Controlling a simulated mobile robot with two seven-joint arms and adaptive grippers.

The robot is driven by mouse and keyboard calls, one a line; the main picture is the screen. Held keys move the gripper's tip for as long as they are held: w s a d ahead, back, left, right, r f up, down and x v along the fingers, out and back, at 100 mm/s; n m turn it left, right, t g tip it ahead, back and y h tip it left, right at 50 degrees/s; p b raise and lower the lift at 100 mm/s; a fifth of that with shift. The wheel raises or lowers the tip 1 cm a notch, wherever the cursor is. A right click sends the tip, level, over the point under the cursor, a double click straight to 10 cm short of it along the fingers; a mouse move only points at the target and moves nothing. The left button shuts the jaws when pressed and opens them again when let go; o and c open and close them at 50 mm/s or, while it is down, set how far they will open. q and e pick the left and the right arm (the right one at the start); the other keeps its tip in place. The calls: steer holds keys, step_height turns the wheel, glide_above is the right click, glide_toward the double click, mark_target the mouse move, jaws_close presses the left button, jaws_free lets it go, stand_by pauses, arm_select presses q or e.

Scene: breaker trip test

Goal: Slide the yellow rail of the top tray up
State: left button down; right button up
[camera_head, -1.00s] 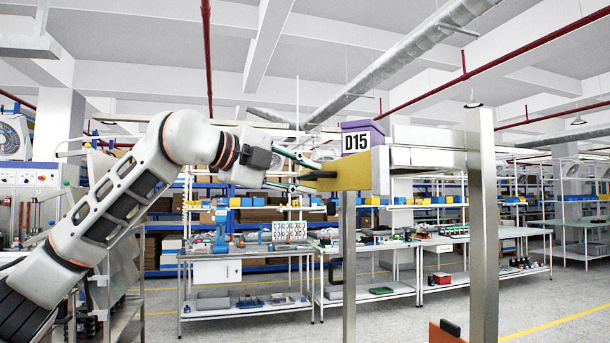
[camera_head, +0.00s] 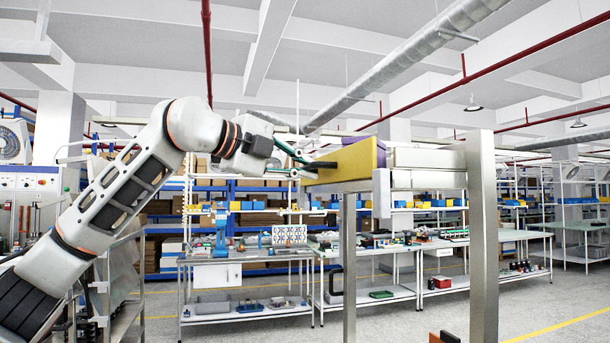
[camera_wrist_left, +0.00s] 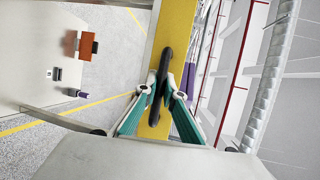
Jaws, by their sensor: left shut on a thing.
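My left gripper (camera_head: 310,166) is shut on this handle. In the left wrist view the green-sided fingers of my left gripper (camera_wrist_left: 161,92) lie on either side of the black handle (camera_wrist_left: 165,65), against the yellow rail (camera_wrist_left: 176,30). My right gripper is not in view.
A metal post (camera_head: 482,240) stands at the right and a thinner post (camera_head: 349,265) under the rail. An orange piece (camera_head: 444,339) is at the bottom edge. Workbenches (camera_head: 245,258) stand farther back. The space above the rail looks clear.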

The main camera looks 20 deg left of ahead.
arm_select(q)
steer(key=c, duration=2.1)
jaws_free()
steer(key=shift+r, duration=0.35)
steer(key=shift+c, duration=0.2)
steer(key=shift+f, duration=0.15)
steer(key=v, duration=1.2)
